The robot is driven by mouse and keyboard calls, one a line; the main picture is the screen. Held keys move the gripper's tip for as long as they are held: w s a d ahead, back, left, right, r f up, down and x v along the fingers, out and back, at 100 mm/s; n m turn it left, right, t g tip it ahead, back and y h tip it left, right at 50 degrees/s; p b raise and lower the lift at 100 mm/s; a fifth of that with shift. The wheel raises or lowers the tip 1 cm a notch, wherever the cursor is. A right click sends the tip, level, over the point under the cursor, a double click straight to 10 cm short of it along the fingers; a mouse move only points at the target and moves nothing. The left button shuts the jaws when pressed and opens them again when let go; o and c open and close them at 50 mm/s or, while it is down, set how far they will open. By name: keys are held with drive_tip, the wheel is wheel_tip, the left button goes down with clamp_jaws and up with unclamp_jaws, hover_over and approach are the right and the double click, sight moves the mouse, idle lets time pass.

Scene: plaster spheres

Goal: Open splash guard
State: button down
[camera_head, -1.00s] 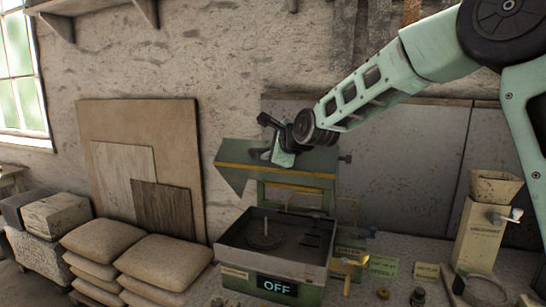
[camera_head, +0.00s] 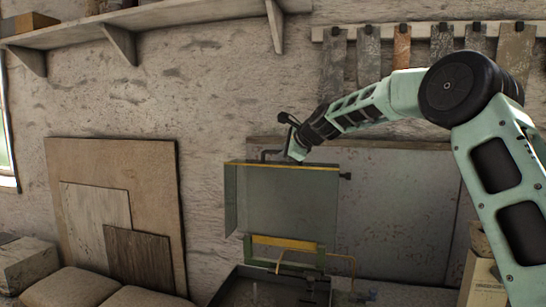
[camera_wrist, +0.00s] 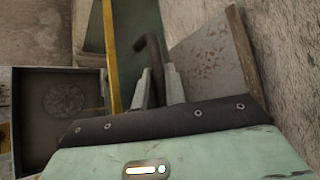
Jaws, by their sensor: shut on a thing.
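The splash guard (camera_head: 285,210) is a grey-green sheet with a yellow top edge and a side panel at its left. It stands raised, about upright, above the machine's basin (camera_head: 250,283). My gripper (camera_head: 297,150) is at the guard's top edge. In the wrist view, the fingers of my gripper (camera_wrist: 158,88) are shut on a dark curved handle (camera_wrist: 151,48). The handle (camera_head: 270,155) also shows at the guard's top in the head view. The guard's yellow edge (camera_wrist: 111,50) runs beside the fingers in the wrist view. The basin's front is cut off in the head view.
A grey metal panel (camera_head: 400,215) stands close behind the guard against the plaster wall. Boards (camera_head: 115,200) lean on the wall at left, above sacks (camera_head: 65,288). A wall shelf (camera_head: 150,17) and hanging strips (camera_head: 402,45) are higher up.

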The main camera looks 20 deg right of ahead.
drive_tip(key=shift+w+d, duration=0.55)
drive_tip(key=shift+w, duration=0.2)
drive_tip(key=c, duration=1.5)
unclamp_jaws()
drive_tip(key=shift+o, duration=0.2)
drive_tip(key=shift+s+f, duration=0.1)
drive_tip(key=shift+s+d, duration=0.1)
drive_tip(key=shift+s, duration=0.1)
drive_tip(key=b+v, duration=0.7)
drive_tip(key=v, duration=1)
drive_tip(key=shift+r, duration=0.45)
